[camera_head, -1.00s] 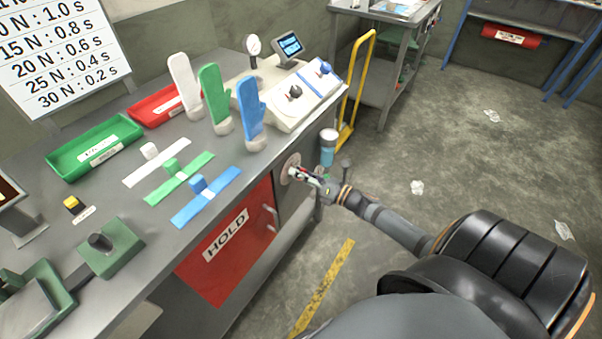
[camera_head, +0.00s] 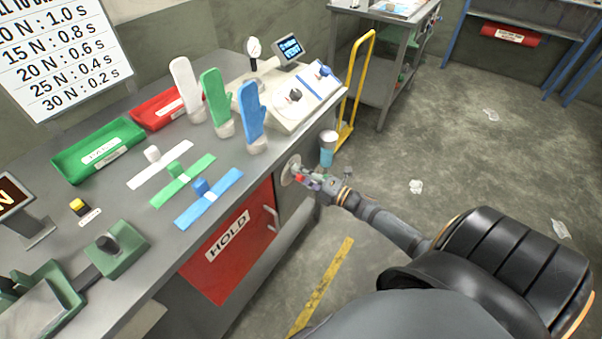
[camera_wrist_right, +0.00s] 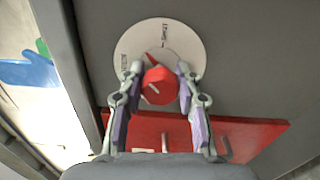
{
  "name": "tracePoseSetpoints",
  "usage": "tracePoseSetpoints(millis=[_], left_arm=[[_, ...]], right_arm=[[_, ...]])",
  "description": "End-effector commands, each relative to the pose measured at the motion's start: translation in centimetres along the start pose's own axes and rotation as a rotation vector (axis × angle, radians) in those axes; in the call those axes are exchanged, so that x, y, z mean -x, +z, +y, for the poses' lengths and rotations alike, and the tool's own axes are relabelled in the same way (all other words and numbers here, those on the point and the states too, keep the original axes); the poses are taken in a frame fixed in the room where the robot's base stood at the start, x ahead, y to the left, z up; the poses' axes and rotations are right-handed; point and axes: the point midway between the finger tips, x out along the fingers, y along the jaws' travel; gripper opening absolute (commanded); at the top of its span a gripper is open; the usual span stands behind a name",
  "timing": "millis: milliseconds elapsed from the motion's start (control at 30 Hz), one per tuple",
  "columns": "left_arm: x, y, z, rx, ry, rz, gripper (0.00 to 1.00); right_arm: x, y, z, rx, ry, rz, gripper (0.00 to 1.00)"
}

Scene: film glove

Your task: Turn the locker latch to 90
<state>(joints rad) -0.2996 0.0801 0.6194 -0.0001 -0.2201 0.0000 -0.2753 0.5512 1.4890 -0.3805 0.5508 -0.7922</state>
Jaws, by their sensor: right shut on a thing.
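The locker latch is a red knob (camera_wrist_right: 159,86) with a pointer, on a round pale dial plate (camera_wrist_right: 190,48) with dark markings. The pointer is tilted up and slightly left in the right wrist view. The dial (camera_head: 290,169) sits on the grey cabinet front under the bench, beside the red HOLD door (camera_head: 229,243). My right gripper (camera_head: 305,178) is at the knob, and in the right wrist view its fingers (camera_wrist_right: 158,82) are shut on the knob from both sides. The small dial text is hard to read. My left gripper is not in view.
On the bench (camera_head: 133,235) stand white, green and blue glove forms (camera_head: 252,118), with trays behind. A light-blue-and-white cylinder (camera_head: 327,148) is close above my right gripper. A yellow hand truck (camera_head: 356,90) stands beyond. The floor at right is mostly clear.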

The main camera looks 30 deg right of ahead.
Motion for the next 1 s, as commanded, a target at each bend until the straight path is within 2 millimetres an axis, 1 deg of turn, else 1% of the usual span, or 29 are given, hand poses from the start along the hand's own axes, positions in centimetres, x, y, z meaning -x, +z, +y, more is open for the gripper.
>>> tracePoseSetpoints(millis=[300, 600, 800, 1000], left_arm=[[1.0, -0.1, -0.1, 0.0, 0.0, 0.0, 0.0], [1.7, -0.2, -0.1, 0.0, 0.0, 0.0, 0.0], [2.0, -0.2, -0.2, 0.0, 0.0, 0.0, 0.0], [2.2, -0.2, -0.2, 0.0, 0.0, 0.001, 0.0]], right_arm=[[0.1, 0.0, 0.0, -0.298, -0.002, -0.001, 0.02], [0.0, 0.0, -0.1, -0.549, -0.002, -0.002, 0.02], [0.1, 0.0, -0.1, -0.669, -0.002, -0.001, 0.02], [0.1, -0.1, -0.3, -0.742, -0.003, -0.002, 0.02]])
